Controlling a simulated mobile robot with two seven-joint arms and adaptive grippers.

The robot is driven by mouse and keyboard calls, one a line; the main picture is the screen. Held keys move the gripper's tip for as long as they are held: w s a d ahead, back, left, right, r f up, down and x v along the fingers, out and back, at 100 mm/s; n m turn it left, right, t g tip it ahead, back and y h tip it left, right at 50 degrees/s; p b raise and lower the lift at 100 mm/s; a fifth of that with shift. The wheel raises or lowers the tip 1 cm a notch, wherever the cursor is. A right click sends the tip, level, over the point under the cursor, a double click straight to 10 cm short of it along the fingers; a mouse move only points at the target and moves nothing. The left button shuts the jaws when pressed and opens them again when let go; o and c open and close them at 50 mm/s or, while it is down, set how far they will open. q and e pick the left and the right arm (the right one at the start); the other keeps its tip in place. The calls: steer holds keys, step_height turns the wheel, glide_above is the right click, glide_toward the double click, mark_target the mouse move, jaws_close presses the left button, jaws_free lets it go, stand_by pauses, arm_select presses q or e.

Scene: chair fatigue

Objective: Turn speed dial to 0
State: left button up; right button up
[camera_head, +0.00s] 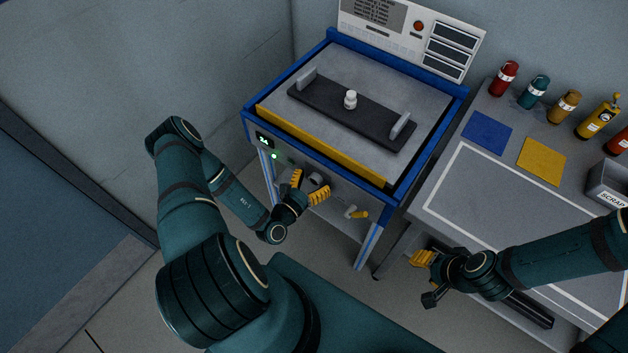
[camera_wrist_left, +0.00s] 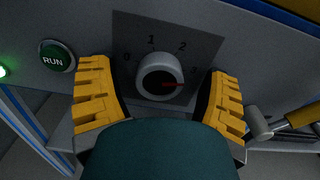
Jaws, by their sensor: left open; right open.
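The speed dial (camera_wrist_left: 160,76) is a round pale knob on a dark plate marked 0, 1, 2 and 3 in the left wrist view. Its red pointer line points right, toward the 3 side. In the head view the dial (camera_head: 316,179) sits on the machine's front panel. My left gripper (camera_head: 308,188) is open at the dial. In the left wrist view its yellow fingers (camera_wrist_left: 160,100) stand either side of the knob, with visible gaps. My right gripper (camera_head: 427,277) is open and empty beside the workbench, away from the dial.
A green RUN button (camera_wrist_left: 57,57) is left of the dial, with a lit green lamp (camera_head: 274,156). A lever with a yellow grip (camera_head: 357,213) is to the right. The blue-framed machine (camera_head: 395,195) stands beside a grey workbench (camera_head: 480,210) holding several bottles.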

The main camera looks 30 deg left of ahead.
arm_select(q)
steer(key=shift+w, duration=0.1)
steer(key=c, duration=1.2)
